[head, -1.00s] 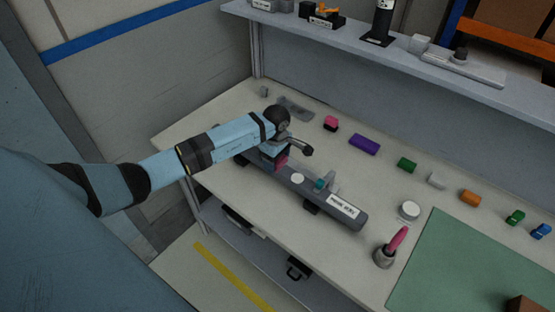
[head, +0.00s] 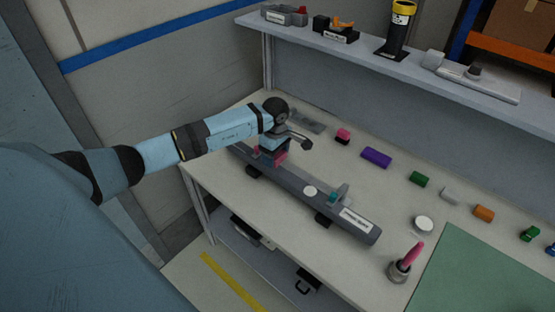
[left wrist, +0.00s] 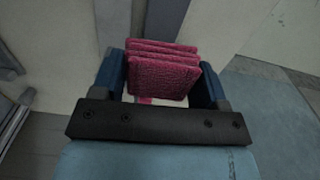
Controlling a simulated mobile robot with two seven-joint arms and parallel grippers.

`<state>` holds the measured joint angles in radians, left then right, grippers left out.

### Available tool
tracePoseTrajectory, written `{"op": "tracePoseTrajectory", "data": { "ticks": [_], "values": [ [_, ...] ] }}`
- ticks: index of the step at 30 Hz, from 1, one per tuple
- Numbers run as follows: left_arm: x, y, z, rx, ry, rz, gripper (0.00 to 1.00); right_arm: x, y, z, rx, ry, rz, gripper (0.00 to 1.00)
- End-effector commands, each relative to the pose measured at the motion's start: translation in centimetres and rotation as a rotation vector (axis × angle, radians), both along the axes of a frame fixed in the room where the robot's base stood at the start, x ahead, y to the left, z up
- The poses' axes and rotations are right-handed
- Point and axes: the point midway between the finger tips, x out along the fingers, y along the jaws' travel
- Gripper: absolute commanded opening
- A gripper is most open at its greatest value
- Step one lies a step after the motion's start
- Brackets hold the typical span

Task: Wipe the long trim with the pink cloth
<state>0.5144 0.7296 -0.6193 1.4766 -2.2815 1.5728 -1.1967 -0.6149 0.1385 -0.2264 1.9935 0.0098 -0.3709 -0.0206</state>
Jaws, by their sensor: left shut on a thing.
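The long trim (head: 290,184) is a dark grey bar lying lengthwise near the front edge of the workbench, with a white label at its right end. My left gripper (head: 272,153) is over the left part of the trim, pointing down. It is shut on the pink cloth (head: 281,158), which is low at the trim's top; whether it touches is hard to tell. In the left wrist view the folded, ribbed pink cloth (left wrist: 165,78) sits between the two blue fingers (left wrist: 163,85). My right gripper is not in view.
A white disc (head: 310,191) and a teal piece (head: 333,197) are on the trim to the right of my gripper. Small coloured blocks, including a purple one (head: 376,157), lie behind. A grey cup (head: 398,271) with a pink-handled tool and a green mat (head: 470,275) are at right.

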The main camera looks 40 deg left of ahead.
Motion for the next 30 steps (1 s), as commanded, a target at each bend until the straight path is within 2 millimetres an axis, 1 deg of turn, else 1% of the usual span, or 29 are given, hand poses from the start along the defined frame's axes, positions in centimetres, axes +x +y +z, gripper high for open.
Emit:
{"op": "tracePoseTrajectory", "data": {
  "ticks": [1, 12, 16, 30],
  "values": [
    [0.0, 0.2, 0.7, 0.001, 0.0, 0.002, 0.45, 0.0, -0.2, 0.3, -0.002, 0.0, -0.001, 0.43],
    [0.2, 1.3, 3.8, 0.001, 0.0, 0.013, 0.45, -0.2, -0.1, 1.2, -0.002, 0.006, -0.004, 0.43],
    [0.1, 1.4, 4.1, 0.001, 0.001, 0.014, 0.45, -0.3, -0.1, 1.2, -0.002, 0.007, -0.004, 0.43],
    [0.2, 1.4, 4.1, 0.0, 0.001, 0.015, 0.45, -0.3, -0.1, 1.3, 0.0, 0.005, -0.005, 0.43]
  ]
}}
